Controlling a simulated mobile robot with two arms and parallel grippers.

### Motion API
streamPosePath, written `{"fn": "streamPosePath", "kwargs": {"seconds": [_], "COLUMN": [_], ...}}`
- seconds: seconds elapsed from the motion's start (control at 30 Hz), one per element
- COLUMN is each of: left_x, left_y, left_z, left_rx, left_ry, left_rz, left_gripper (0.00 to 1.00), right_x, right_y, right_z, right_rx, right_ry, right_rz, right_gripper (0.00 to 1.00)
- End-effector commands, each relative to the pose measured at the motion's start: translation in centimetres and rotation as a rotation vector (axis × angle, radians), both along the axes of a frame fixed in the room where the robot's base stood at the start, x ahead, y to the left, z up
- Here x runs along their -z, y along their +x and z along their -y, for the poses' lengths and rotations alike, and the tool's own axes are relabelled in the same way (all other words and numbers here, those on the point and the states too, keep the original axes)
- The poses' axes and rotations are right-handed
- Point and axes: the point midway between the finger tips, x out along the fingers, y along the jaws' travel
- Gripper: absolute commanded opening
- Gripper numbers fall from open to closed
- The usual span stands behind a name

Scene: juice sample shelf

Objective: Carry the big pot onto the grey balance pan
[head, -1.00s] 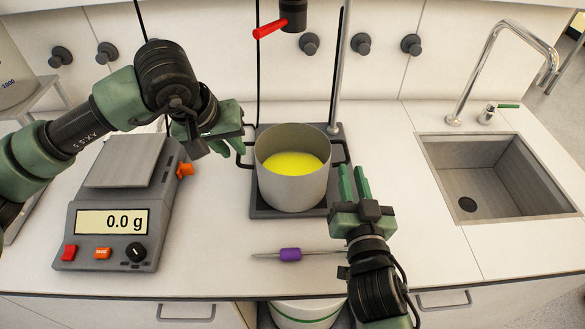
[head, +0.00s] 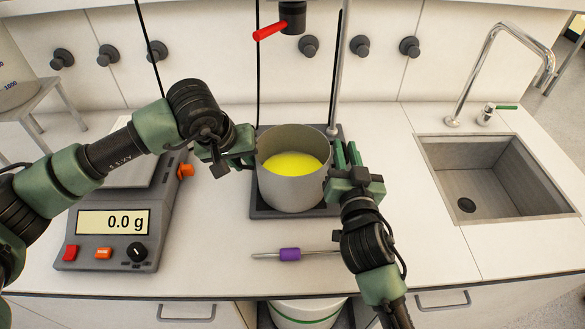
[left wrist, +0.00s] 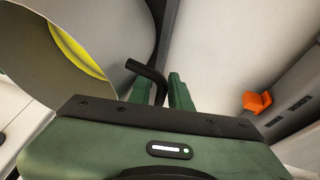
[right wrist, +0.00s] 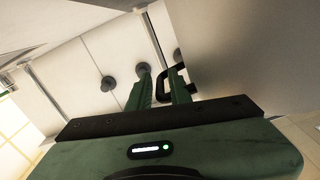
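The big grey pot (head: 292,186) holds yellow liquid and stands upright on a dark square plate (head: 262,211). My left gripper (head: 246,150) is at the pot's left side; in the left wrist view the black handle (left wrist: 150,72) lies between its open fingers. My right gripper (head: 346,154) is at the right side; in the right wrist view the other handle (right wrist: 163,88) is at its fingers, which stand apart. Both handles are mostly hidden in the head view. The balance pan (head: 158,168) at the left is partly covered by my left arm; its display reads 0.0 g.
A stirring rod with a purple grip (head: 290,254) lies in front of the plate. A metal stand rod (head: 338,80) rises behind the pot, with a red-levered fitting (head: 290,18) above. A sink (head: 490,180) is at the right. The bench between balance and plate is mostly clear.

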Motion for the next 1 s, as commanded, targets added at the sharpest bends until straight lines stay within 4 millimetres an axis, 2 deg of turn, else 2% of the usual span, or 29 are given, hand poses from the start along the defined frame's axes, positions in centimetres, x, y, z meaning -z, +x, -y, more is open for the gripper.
{"fn": "streamPosePath", "kwargs": {"seconds": [0.23,0.27,0.3,0.33,1.0], "left_x": [0.07,0.05,0.05,0.05,0.01], "left_y": [0.03,0.03,0.03,0.03,0.04], "left_z": [0.0,0.0,0.0,0.0,-0.03], "left_rx": [0.0,0.0,0.0,0.0,-0.001], "left_ry": [0.0,0.0,0.0,0.0,0.0], "left_rz": [0.0,0.0,0.0,0.0,0.001], "left_gripper": [0.2,0.14,0.03,0.0,0.0], "right_x": [0.04,0.04,0.04,0.03,0.04], "right_y": [0.05,0.05,0.04,0.04,0.02], "right_z": [-0.01,-0.01,-0.01,-0.01,-0.02], "right_rx": [0.0,0.0,0.0,0.0,0.0], "right_ry": [0.0,0.0,0.0,0.0,0.0], "right_rz": [-0.001,-0.001,-0.001,-0.001,0.0], "right_gripper": [0.2,0.14,0.03,0.0,0.0]}}
